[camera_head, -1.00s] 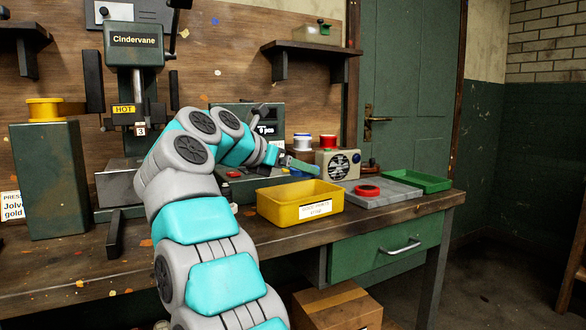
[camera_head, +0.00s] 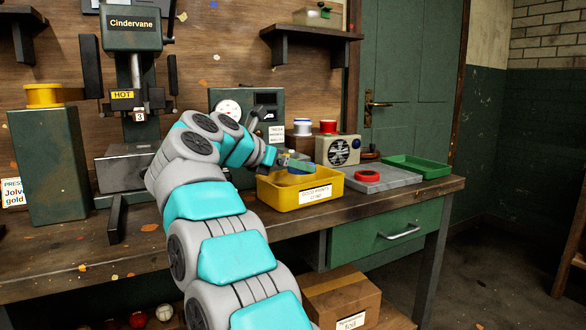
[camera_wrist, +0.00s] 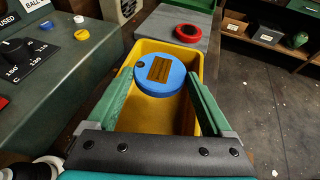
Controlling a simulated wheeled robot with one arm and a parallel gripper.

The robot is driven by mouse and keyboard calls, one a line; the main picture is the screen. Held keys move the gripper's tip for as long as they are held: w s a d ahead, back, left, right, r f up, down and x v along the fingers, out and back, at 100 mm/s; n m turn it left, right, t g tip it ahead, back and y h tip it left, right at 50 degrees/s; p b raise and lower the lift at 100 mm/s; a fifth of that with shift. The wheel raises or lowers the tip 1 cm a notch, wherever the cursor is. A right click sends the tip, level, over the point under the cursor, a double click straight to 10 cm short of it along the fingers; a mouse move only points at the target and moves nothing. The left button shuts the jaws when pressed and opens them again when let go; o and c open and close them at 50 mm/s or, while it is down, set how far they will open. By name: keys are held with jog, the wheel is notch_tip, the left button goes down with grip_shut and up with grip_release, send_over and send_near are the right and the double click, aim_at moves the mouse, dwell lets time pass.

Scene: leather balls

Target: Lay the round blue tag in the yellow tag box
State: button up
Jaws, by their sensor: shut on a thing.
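The round blue tag (camera_wrist: 160,75) has a brown plate with writing and a small dark hole. My gripper (camera_wrist: 160,84) is shut on it, with a green finger on either side. In the wrist view the tag is over the yellow tag box (camera_wrist: 152,47), whose bare floor and walls show around it. In the head view the yellow box (camera_head: 278,194) stands on the bench with a white label in front. My gripper (camera_head: 298,165) is just above the box's back part there, with the blue tag (camera_head: 299,170) partly hidden. I cannot tell its exact height over the box floor.
A grey slab (camera_head: 390,179) with a red ring (camera_head: 367,176) lies right of the box, with a green tray (camera_head: 416,168) beyond. A fan unit (camera_head: 338,149) and spools stand behind. A dark green press (camera_head: 137,110) stands at the left.

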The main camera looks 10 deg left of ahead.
jog(key=shift+f, duration=0.1)
jog(key=shift+f+b, duration=0.35)
jog(key=shift+b, duration=0.05)
jog(key=shift+f+b, duration=0.2)
jog(key=shift+b, duration=0.1)
jog(key=o, duration=1.1)
jog(key=shift+r, duration=0.1)
jog(key=shift+r+p, duration=0.25)
jog(key=shift+p, duration=0.15)
jog(key=p+v, duration=0.2)
jog(key=v, duration=1)
jog(key=shift+r, duration=0.2)
